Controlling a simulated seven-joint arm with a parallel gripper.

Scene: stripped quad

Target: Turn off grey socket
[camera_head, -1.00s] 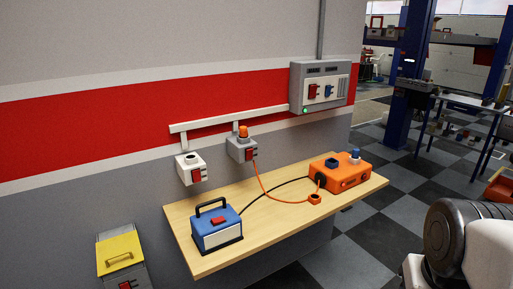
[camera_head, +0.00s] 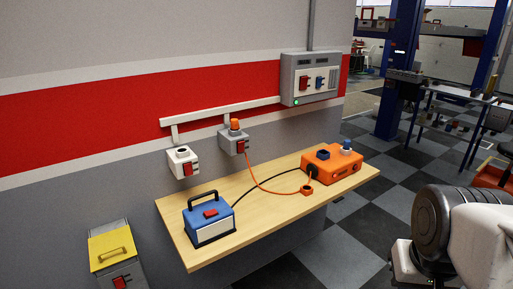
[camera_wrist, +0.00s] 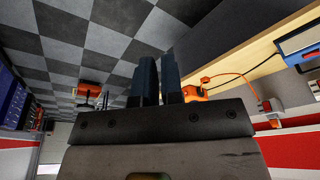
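The grey socket (camera_head: 232,142) is a box on the wall above the table's back edge, with an orange plug (camera_head: 235,125) in its top. A red switch (camera_head: 241,147) is on its front; its on or off position is too small to tell. An orange cable (camera_head: 262,184) runs from it to the table. In the wrist view, which is upside down, the grey socket (camera_wrist: 268,106) shows at the right. The head view does not show my gripper.
A white socket (camera_head: 182,161) with a red switch hangs left of the grey one. A wall panel (camera_head: 311,80) has a lit green lamp. The wooden table (camera_head: 255,222) carries a blue box (camera_head: 209,215) and an orange case (camera_head: 333,165). A yellow-lidded box (camera_head: 110,247) stands lower left.

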